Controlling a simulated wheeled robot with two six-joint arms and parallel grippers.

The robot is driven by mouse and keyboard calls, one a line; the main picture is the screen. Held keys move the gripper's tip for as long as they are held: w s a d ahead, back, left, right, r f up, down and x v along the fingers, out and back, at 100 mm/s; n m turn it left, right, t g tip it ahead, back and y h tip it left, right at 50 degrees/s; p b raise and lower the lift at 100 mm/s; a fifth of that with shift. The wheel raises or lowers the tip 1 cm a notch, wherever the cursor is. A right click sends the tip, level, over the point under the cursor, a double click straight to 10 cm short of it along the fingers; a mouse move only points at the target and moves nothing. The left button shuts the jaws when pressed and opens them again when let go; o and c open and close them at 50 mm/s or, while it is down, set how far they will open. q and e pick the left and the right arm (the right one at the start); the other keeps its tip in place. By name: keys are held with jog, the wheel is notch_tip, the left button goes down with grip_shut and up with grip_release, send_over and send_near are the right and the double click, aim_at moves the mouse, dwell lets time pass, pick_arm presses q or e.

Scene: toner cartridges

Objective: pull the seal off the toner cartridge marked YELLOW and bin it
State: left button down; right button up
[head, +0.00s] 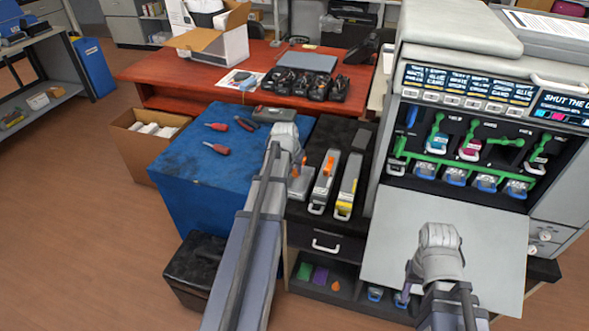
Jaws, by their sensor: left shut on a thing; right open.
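Three long grey toner cartridges lie side by side on the dark cabinet top. The right cartridge (348,187) has a yellow patch and shows no orange tab. The middle cartridge (322,190) has an orange tab (329,162) near its far end. The left cartridge (302,186) is partly hidden by my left arm. The lettering is too small to read. My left gripper (292,150) is shut beside the left cartridge, close to a bit of orange; what it grips is mostly hidden. My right gripper (437,237) is open and empty over the printer's lowered front panel (490,250).
The printer (455,60) stands open on the right, with green levers inside. A blue-topped table (180,165) holds red-handled tools. A cardboard box (130,140) with white contents stands left of it. A black box (195,268) sits on the floor. A red desk is behind.

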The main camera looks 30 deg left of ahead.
pick_arm(q)
jog(key=shift+f+b, duration=2.65)
jog(key=shift+f, duration=0.25)
jog(key=c, duration=0.6)
grip_release()
jog(key=shift+r, duration=0.2)
jog(key=p+v, duration=0.7)
jog(key=shift+s+r, duration=0.2)
jog(key=shift+r, duration=0.05)
jog(key=shift+d, duration=0.1)
